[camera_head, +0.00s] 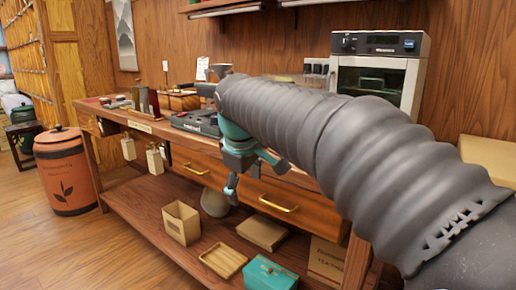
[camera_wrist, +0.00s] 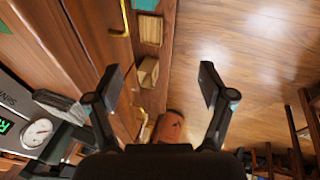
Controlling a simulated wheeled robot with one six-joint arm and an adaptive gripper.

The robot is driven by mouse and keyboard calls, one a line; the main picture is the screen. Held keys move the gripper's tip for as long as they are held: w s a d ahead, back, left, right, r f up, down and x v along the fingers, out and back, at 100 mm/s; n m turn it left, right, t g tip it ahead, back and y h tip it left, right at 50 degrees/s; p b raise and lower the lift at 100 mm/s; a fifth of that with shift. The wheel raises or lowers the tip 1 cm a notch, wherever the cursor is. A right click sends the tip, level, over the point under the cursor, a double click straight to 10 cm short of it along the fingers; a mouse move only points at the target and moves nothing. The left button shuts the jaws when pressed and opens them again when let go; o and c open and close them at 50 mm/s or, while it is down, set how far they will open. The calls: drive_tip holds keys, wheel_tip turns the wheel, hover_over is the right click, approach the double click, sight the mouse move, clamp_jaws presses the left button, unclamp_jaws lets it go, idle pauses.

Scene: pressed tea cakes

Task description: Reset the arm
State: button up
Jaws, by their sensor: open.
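My gripper shows in the wrist view (camera_wrist: 160,78) with its two dark fingers spread wide and nothing between them. In the head view my gripper (camera_head: 232,188) hangs in front of the table's drawers, above the lower shelf. My grey sleeved arm reaches across from the right and hides part of the table top. The wooden table (camera_head: 118,160) has drawers with brass handles.
On the lower shelf are an open box (camera_head: 181,222), a wooden tray (camera_head: 223,260), a teal box (camera_head: 270,274) and a flat carton (camera_head: 262,233). An orange canister (camera_head: 66,170) stands at the left. A white oven (camera_head: 380,70) is at the back. The floor at front left is clear.

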drive_tip(key=s+d+f+m, duration=0.5)
drive_tip(key=s+d+f, duration=0.2)
drive_tip(key=s, duration=0.5)
drive_tip(key=s+d+f+m+t, duration=0.1)
drive_tip(key=s+d+f+m, duration=0.5)
drive_tip(key=s+d, duration=0.5)
drive_tip(key=shift+s+d+f, duration=0.4)
drive_tip(key=shift+s+f, duration=0.25)
